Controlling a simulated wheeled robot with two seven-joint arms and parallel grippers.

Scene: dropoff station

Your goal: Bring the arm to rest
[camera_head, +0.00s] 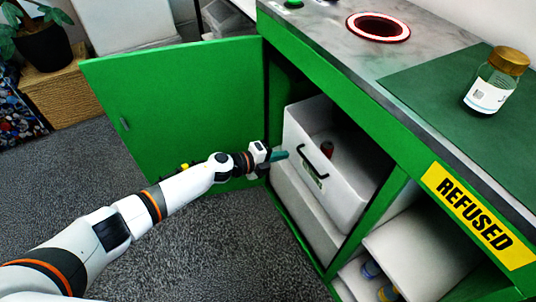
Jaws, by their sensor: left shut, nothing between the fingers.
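My left arm (160,202) comes in from the lower left and stretches toward the open cabinet. My left gripper (281,155) is shut and empty. It is just left of the upper white drawer bin (340,200), close to the bin's front left side and its dark handle (313,160). I cannot tell whether the fingertips touch the bin. A small dark red item (327,149) lies inside the bin. My right gripper is not in view.
The green cabinet door (180,95) stands open behind my arm. A glass jar (495,80) with a gold lid stands on the green mat (430,85). A red-ringed hole (378,27) is in the counter. A "REFUSED" label (478,215) marks the right compartment. Grey carpet at lower left is clear.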

